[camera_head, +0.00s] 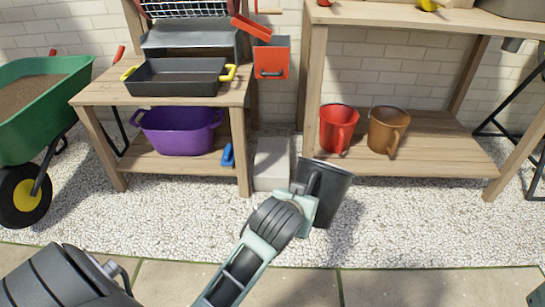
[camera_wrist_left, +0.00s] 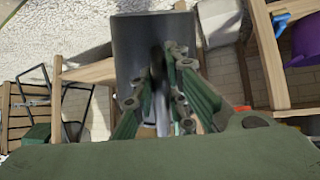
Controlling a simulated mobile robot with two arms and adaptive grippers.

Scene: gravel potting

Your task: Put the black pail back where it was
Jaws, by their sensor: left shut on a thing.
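The black pail (camera_head: 334,195) is in front of the left end of the right bench's lower shelf, over the white gravel, slightly tilted. I cannot tell whether its bottom touches the gravel. My left gripper (camera_head: 308,194) is at the pail's left side, shut on its handle. In the left wrist view the pail (camera_wrist_left: 140,45) fills the upper middle, with the gripper fingers (camera_wrist_left: 163,105) closed around the handle. My right gripper is not in view.
A red pail (camera_head: 336,130) and a brown pail (camera_head: 386,130) stand on the right bench's lower shelf (camera_head: 440,158). A pale block (camera_head: 271,165) sits between the benches. A purple tub (camera_head: 178,132) is on the left shelf. A green wheelbarrow (camera_head: 45,120) stands far left.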

